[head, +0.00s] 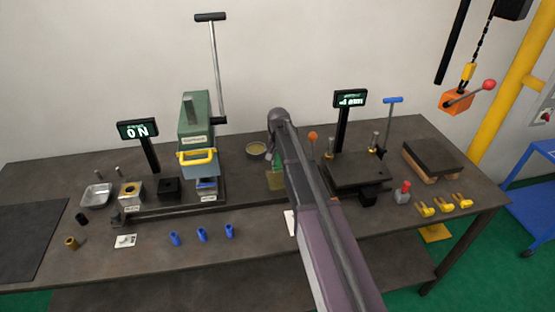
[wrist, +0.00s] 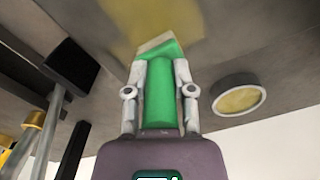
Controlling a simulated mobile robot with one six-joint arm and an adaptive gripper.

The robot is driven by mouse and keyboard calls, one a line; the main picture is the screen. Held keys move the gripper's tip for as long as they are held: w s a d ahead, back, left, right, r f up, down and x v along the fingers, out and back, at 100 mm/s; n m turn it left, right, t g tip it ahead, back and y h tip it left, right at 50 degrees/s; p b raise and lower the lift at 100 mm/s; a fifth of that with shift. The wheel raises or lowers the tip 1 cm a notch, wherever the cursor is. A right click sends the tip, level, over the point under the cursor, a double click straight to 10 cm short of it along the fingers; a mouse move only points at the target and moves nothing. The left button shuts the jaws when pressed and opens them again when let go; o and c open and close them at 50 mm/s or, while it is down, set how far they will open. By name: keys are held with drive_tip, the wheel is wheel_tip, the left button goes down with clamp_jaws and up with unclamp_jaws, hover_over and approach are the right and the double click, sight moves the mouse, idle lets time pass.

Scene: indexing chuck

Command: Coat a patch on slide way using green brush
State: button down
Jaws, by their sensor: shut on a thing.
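My gripper (wrist: 160,68) is shut on the green brush (wrist: 159,95), with one finger on each side of its handle. The brush's pale bristle end points at a grey surface. In the wrist view a blurred yellowish patch (wrist: 150,22) lies on that surface just beyond the bristles. I cannot tell whether the bristles touch it. In the head view an olive patch (head: 275,181) shows beside my arm, with the brush (head: 277,159) just above it. My arm hides part of this area. A round dish with yellowish contents (wrist: 239,98) stands beside the brush; it also shows in the head view (head: 256,150).
A green press with a yellow handle (head: 197,156) and tall lever stands left of my arm. A dark fixture (head: 355,176) with upright posts stands to the right. Blue cylinders (head: 202,234) stand near the front edge. An orange hoist pendant (head: 457,102) hangs at right.

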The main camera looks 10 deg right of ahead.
drive_tip(key=shift+s, duration=1.2)
drive_tip(key=shift+s, duration=1.9)
drive_tip(key=shift+s, duration=0.1)
drive_tip(key=shift+s, duration=1.8)
drive_tip(key=shift+d, duration=0.1)
drive_tip(key=shift+d, duration=0.55)
drive_tip(key=shift+w, duration=0.2)
